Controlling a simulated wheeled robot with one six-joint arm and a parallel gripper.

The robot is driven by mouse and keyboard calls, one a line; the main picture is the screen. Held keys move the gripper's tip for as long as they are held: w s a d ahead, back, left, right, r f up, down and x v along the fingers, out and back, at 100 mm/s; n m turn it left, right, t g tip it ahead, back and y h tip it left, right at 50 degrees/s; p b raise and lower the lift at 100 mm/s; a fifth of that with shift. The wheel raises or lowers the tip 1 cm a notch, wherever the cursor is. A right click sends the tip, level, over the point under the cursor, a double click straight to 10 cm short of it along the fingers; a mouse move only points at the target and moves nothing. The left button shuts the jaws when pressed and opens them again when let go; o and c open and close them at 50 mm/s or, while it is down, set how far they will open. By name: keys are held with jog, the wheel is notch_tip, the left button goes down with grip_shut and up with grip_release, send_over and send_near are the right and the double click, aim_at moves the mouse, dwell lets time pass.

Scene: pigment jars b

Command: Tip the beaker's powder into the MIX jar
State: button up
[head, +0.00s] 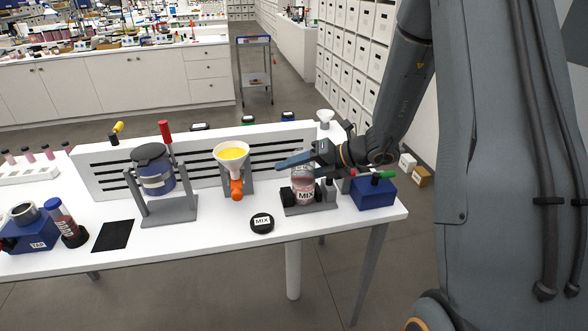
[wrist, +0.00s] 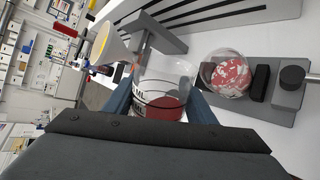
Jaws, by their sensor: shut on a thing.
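My gripper (head: 296,160) is shut on a clear glass beaker (wrist: 165,75) with dark red powder in its bottom. The wrist view shows my gripper's blue fingers (wrist: 160,92) on either side of the glass. The beaker looks roughly upright there; its exact tilt is hard to tell. The MIX jar (head: 306,195) stands in a grey holder below my gripper, partly hidden by it. In the wrist view the MIX jar (wrist: 228,75) is open, right of the beaker, with red and white powder inside. The black MIX lid (head: 262,222) lies on the table.
A funnel with yellow powder (head: 233,152) and an orange outlet stands left of the MIX jar. A blue box (head: 373,193) is close on the right. A stand with a blue-banded jar (head: 154,175) is further left. The slotted white panel (head: 200,150) runs behind.

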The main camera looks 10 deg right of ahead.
jog(key=shift+r, duration=0.1)
jog(key=shift+w+r+m+g+y, duration=0.1)
jog(key=shift+r+m+g+y, duration=0.1)
jog(key=shift+r+m+g, duration=0.4)
jog(key=shift+r+m+g+y, duration=0.25)
jog(key=shift+m+g, duration=0.55)
jog(key=shift+g, duration=0.2)
dwell(0.7)
jog(key=shift+w+d+r+m+g, duration=0.1)
jog(key=shift+r+m+g, duration=0.3)
jog(key=shift+g, duration=0.2)
dwell(0.3)
jog(key=shift+w+r+m+g+y, duration=0.15)
jog(key=shift+r+m+g+y, duration=0.15)
jog(key=shift+m+g, duration=0.2)
dwell(2.0)
jog(key=shift+w+d+r+m+g+y, duration=0.1)
jog(key=shift+w+r+m+g+y, duration=0.15)
jog(key=shift+m+g, duration=0.25)
